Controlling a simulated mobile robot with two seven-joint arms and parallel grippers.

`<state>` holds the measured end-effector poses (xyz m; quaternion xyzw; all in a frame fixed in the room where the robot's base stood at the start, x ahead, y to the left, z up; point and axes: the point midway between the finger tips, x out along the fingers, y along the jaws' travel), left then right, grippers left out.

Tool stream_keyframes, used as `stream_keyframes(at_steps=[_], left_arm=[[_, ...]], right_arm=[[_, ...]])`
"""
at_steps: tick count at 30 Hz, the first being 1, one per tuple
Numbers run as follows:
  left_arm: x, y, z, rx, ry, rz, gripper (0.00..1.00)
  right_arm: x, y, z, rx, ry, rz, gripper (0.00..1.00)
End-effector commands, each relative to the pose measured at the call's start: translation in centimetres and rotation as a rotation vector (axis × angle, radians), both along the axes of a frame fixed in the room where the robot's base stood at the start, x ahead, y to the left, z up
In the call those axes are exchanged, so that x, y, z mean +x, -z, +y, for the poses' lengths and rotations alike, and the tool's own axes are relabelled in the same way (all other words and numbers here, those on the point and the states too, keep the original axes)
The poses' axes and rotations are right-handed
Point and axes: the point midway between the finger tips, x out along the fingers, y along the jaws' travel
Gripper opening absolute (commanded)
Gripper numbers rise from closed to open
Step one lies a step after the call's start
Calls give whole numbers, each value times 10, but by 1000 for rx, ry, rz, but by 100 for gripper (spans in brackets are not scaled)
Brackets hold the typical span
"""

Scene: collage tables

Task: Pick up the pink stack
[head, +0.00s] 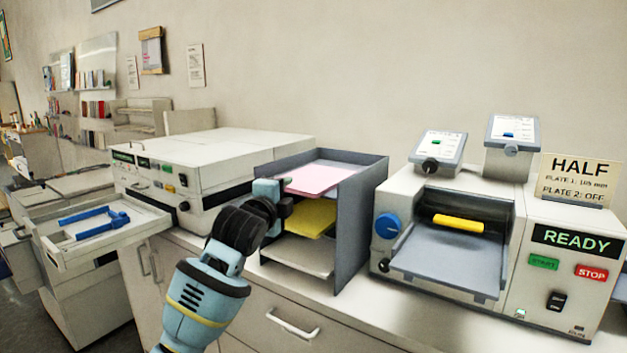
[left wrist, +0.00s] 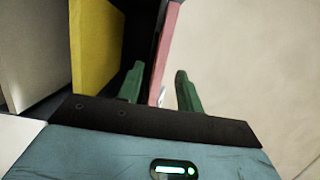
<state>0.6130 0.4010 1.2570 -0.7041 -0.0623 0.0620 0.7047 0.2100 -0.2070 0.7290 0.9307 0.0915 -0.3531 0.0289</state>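The pink stack (head: 314,180) lies flat in the top level of a grey sorter (head: 362,205), its front end sticking out. My left gripper (head: 284,194) is at the front left of the sorter, at that front end. In the left wrist view the pink stack (left wrist: 168,50) shows edge-on between the two green fingers of the left gripper (left wrist: 159,82). The fingers are apart, one on each side of the stack, with visible gaps. My right gripper is out of view.
A yellow stack (head: 312,222) and a whitish stack (head: 298,256) lie on the lower levels of the sorter. A machine with a yellow roll (head: 458,223) stands right. A white machine (head: 215,165) stands left, close to my arm.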

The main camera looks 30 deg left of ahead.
Motion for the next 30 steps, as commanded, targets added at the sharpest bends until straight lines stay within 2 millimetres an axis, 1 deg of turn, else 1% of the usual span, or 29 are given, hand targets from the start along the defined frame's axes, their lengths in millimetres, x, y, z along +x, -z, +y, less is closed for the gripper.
stream_keyframes(at_steps=[6, 12, 16, 23, 26, 30], left_arm=[[24, 0, 5, -5, 0, 0, 36], [42, 0, 9, -3, 0, -2, 36], [48, 0, 10, -2, 0, 0, 36], [48, 1, 10, -1, 0, 0, 36], [48, 1, 10, -1, 0, 0, 26], [48, 1, 10, -1, 0, 0, 8]], right_arm=[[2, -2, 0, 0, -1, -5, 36], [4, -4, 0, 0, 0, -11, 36], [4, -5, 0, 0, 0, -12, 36], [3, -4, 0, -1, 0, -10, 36], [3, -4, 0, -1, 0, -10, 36], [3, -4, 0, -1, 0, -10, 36]])
